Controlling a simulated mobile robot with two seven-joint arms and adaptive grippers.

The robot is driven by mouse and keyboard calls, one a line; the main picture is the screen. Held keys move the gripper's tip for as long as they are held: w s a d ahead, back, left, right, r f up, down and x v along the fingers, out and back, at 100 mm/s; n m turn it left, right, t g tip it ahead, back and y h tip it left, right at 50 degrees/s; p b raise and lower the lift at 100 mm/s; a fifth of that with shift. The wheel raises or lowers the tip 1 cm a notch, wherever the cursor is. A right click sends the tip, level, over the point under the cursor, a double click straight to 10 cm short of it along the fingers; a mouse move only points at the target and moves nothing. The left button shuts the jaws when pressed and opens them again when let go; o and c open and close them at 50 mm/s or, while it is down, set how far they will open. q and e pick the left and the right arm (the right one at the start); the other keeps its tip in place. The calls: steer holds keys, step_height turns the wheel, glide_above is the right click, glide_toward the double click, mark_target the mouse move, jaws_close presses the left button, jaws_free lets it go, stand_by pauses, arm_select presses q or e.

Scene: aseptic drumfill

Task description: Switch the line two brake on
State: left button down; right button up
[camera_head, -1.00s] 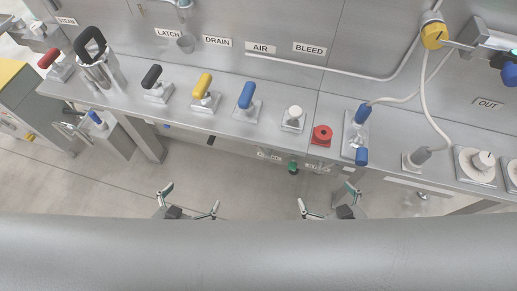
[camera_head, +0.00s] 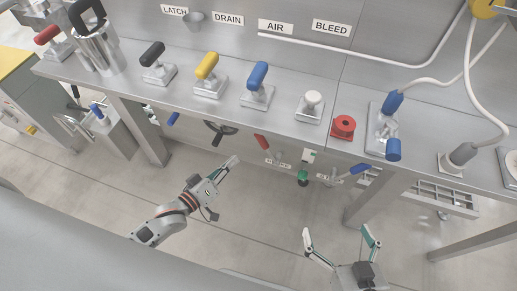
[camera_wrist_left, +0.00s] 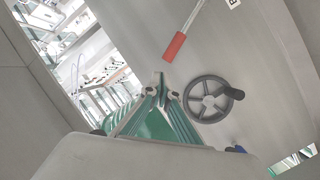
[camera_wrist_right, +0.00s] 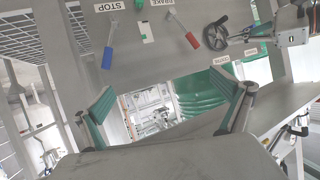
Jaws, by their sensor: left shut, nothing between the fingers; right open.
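A lever with a red grip (camera_head: 262,142) is mounted on the panel below the bench. In the right wrist view the red lever (camera_wrist_right: 192,40) hangs by a label (camera_wrist_right: 168,12) that seems to read BRAKE; I cannot read its line number. The red grip also shows in the left wrist view (camera_wrist_left: 174,46), tilted. My left gripper (camera_head: 232,162) is shut and empty, left of the red lever and below the black handwheel (camera_head: 220,132); its fingertips show apart from both in the left wrist view (camera_wrist_left: 163,90). My right gripper (camera_head: 337,232) is open and empty, low in front of the panel.
A blue-gripped lever (camera_head: 360,170) by a STOP label (camera_wrist_right: 108,6) and a green knob (camera_head: 303,177) are right of the red lever. The bench above carries several coloured handles and a red button (camera_head: 343,126). Bench legs stand at both sides; open floor lies between.

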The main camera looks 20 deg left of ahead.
arm_select(q)
steer(key=w+a+f+n+t+h+b, duration=0.1)
steer(key=w+a+f+n+h+b, duration=0.1)
steer(key=f+n+b, duration=0.3)
steer(key=w+a+f+n+t+h+b, duration=0.1)
steer(key=w+a+f+n+h+b, duration=0.1)
steer(key=f+n+b, duration=0.4)
steer(key=a+f+h+b, duration=0.1)
steer(key=a, duration=0.1)
steer(key=shift+w+a, duration=0.15)
steer(key=shift+a, duration=0.25)
arm_select(e)
steer(key=f+m, duration=0.1)
steer(key=s+f, duration=0.1)
steer(key=f, duration=0.1)
steer(key=a+f+m, duration=0.1)
steer(key=shift+s+f+m, duration=0.2)
steer(key=shift+s+m, duration=0.1)
steer(key=shift+s, duration=0.1)
arm_select(q)
steer(key=s+d+r+x, duration=0.1)
steer(key=d+x, duration=0.1)
steer(key=x, duration=1)
steer(key=shift+d+b, duration=0.35)
arm_select(e)
steer(key=shift+s+a+f+m, duration=0.1)
steer(key=shift+a+m, duration=0.3)
arm_select(q)
steer(key=shift+s+r, duration=0.1)
